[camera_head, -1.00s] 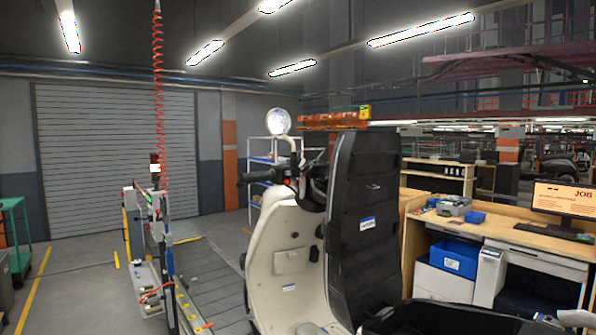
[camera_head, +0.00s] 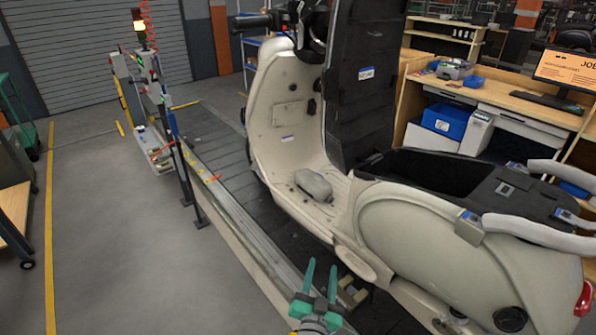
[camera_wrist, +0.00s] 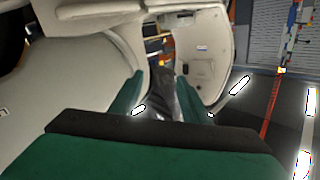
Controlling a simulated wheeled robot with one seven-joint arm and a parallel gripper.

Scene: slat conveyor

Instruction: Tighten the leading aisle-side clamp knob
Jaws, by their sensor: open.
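A cream scooter (camera_head: 295,115) stands upright on the dark slat conveyor (camera_head: 218,150); it also shows upside down in the wrist view (camera_wrist: 205,65). My gripper (camera_head: 322,267) has teal fingers, spread apart and empty, at the bottom middle of the head view. It is beside the scooter's lower body, over the conveyor's near edge. A small brownish fixture (camera_head: 352,293) sits low under the scooter, just right of the fingers; it may be a clamp. I cannot make out a clamp knob in either view. In the wrist view my fingers (camera_wrist: 160,112) stand apart with nothing between them.
A metal rail (camera_head: 247,238) runs along the conveyor's aisle side. Uprights and a signal lamp (camera_head: 140,27) stand farther along it. The grey aisle floor (camera_head: 120,235) at left is open. A workbench (camera_head: 500,100) with a monitor stands behind the scooter at right.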

